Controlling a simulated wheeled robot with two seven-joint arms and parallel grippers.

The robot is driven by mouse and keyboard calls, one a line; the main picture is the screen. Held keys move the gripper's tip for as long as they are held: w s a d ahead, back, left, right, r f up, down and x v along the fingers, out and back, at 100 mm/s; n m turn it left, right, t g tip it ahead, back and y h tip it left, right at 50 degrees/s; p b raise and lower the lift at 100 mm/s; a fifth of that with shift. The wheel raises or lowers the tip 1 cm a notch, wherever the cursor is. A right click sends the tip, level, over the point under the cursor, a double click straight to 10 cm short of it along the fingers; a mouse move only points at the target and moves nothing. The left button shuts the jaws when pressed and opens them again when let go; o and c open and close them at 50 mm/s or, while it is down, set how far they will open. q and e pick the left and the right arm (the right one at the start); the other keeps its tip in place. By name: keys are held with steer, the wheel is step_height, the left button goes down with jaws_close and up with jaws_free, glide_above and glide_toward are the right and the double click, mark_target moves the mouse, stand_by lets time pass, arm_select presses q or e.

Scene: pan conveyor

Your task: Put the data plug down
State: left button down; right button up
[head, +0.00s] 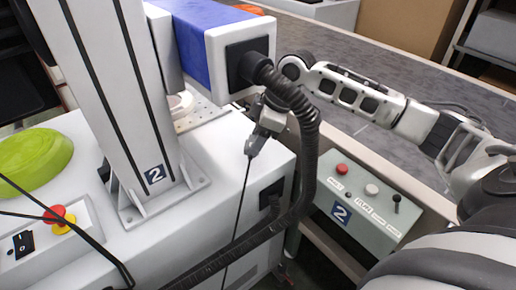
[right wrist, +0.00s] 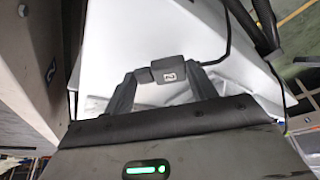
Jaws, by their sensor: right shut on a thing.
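The data plug (right wrist: 168,72) is a small dark grey block with a pale mark, held between the two fingers of my right gripper (right wrist: 166,82) in the right wrist view. In the head view the plug (head: 251,147) shows small and dark, with a thin black cable hanging down from it. My right gripper (head: 258,138) is shut on it, in front of the white cabinet and below the blue and white head unit. The hose partly hides my right wrist. My left gripper is not in view.
A thick corrugated hose (head: 309,160) curves down close to my right wrist. A white column (head: 120,90) stands on the white cabinet (head: 222,158). A grey-green control box (head: 360,215) with buttons is at right. The conveyor (head: 360,58) runs behind. A green round thing (head: 32,152) lies at left.

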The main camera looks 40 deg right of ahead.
step_height(320, 180, down, 3)
steer(key=shift+f, duration=0.1)
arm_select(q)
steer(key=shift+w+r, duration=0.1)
arm_select(e)
steer(key=shift+f, duration=0.25)
steer(key=shift+f, duration=0.15)
steer(key=o, duration=1)
arm_select(q)
steer(key=shift+p, duration=0.5)
arm_select(e)
steer(key=v, duration=1.2)
steer(key=shift+s, duration=0.1)
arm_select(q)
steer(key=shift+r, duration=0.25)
